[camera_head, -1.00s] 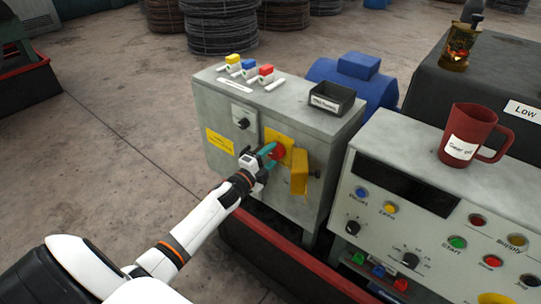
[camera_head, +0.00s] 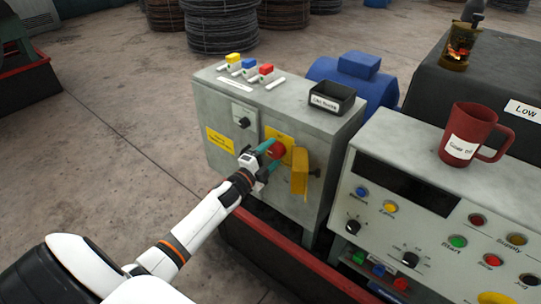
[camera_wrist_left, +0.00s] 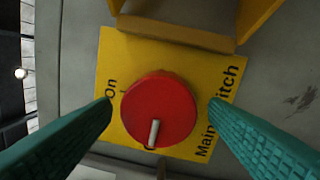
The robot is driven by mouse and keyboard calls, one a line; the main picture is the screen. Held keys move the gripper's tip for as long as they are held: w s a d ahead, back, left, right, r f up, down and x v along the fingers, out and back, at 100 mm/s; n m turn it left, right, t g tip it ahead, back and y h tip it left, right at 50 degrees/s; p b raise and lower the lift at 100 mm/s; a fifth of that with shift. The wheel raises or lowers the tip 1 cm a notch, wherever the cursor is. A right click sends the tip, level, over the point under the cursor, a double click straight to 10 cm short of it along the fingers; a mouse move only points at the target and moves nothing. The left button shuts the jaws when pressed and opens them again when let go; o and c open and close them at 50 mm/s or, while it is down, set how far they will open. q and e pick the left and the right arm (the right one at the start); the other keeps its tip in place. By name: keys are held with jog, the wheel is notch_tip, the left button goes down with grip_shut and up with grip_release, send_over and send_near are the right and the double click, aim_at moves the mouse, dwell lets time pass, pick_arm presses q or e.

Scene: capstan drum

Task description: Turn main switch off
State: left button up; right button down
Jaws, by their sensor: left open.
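The main switch is a round red knob (camera_head: 277,150) on a yellow plate (camera_head: 288,142) on the front of the grey cabinet. In the left wrist view the knob (camera_wrist_left: 165,97) has a white pointer mark aimed at the picture's lower edge, towards a mostly hidden label. "On" is printed to the left of the knob and "Main switch" to its right. My left gripper (camera_head: 271,155) is open in front of the knob. Its teal fingers stand on either side of the knob, with gaps visible in the wrist view. My right gripper is not in view.
A yellow hasp-like flap (camera_head: 299,172) sticks out just right of the knob. A black selector (camera_head: 243,122) is at its upper left. A black bin (camera_head: 332,97) sits on the cabinet (camera_head: 225,160). The control panel with a red mug (camera_head: 474,133) stands to the right.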

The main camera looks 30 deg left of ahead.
pick_arm(q)
jog(key=shift+s, duration=0.1)
jog(key=s+b, duration=0.2)
jog(key=s, duration=0.9)
jog(key=shift+s+a+f, duration=0.35)
jog(key=shift+s+a, duration=0.05)
jog(key=shift+a, duration=0.05)
jog(key=shift+f, duration=0.1)
